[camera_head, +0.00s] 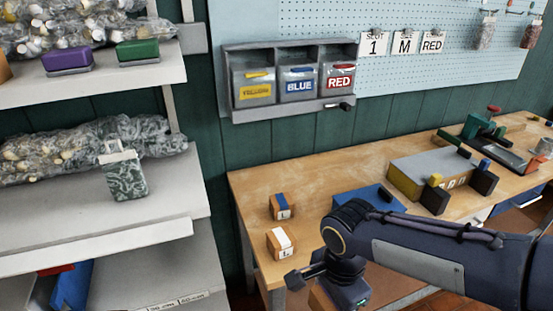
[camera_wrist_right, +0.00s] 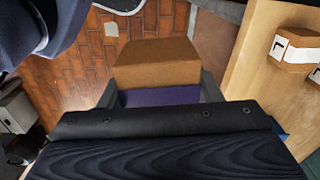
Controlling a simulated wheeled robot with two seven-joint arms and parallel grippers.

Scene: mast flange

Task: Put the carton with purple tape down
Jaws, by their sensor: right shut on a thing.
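The carton with purple tape (camera_wrist_right: 157,62) is between the fingers of my right gripper (camera_wrist_right: 160,92) in the right wrist view. Its brown face shows, with a purple band (camera_wrist_right: 160,96) below it nearest the palm. In the head view my right gripper (camera_head: 340,290) is low at the bottom, in front of the bench's front edge. Only a brown bit of the carton (camera_head: 318,299) shows beside it; the rest is hidden. The wrist view shows brick floor beyond the carton, so it is held in the air, left of the bench top. My left gripper is not in view.
On the bench (camera_head: 330,185) stand a carton with blue tape (camera_head: 282,214) and one with white tape (camera_head: 273,245). A blue item (camera_head: 368,200) lies behind my right arm. Shelves (camera_head: 110,240) stand at left. Bare bench top lies behind the cartons.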

